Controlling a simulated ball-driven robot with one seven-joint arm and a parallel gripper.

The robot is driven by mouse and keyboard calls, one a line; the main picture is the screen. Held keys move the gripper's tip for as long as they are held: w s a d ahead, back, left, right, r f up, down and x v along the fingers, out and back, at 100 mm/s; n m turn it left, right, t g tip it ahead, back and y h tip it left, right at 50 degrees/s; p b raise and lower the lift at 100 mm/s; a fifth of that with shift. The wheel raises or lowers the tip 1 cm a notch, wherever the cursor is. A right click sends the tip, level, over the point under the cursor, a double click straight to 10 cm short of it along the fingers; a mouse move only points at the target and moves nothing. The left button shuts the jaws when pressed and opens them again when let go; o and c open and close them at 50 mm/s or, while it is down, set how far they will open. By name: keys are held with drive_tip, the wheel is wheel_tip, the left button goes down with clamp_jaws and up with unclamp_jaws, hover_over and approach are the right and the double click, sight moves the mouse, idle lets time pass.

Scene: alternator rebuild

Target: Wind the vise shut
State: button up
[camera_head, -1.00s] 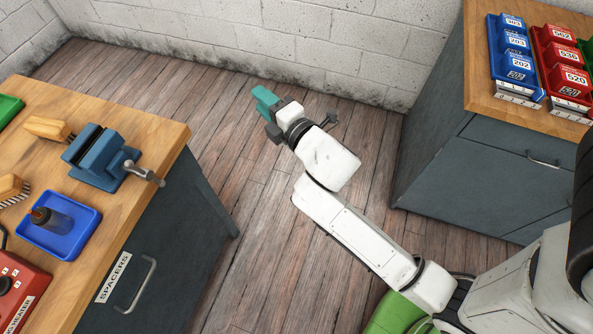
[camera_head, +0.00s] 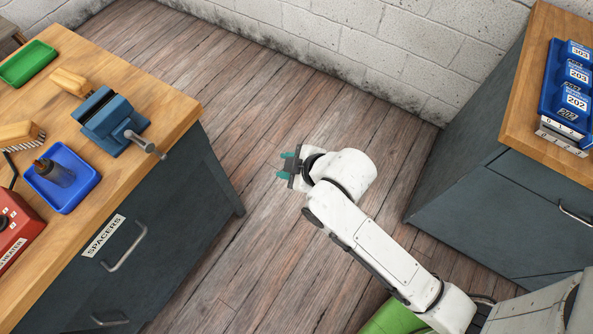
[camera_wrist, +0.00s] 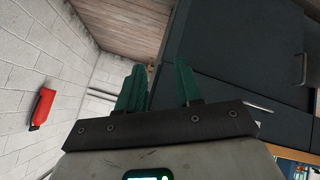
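The blue vise (camera_head: 118,124) sits on the wooden bench top near its right corner. Its grey screw and handle (camera_head: 140,141) stick out toward the bench's right edge. The dark jaws lie at its upper left; the gap between them is too small to judge. My gripper (camera_head: 285,166) is over the floor to the right of the bench, well apart from the vise, with its teal fingers pointing left toward the bench. In the wrist view the fingers (camera_wrist: 160,88) stand apart with nothing between them. The vise does not show clearly in the wrist view.
The bench (camera_head: 175,112) also holds a blue tray (camera_head: 88,187) with a bottle, brushes (camera_head: 70,82), a green tray (camera_head: 28,63) and a red heater (camera_head: 12,228). A cabinet with blue bins (camera_head: 565,98) stands right. Floor between is clear. A red object (camera_wrist: 43,108) hangs on the wall.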

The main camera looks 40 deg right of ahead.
drive_tip(key=shift+s+a+f+g+y, duration=0.55)
drive_tip(key=shift+s+a+g, duration=0.2)
drive_tip(key=shift+s, duration=0.2)
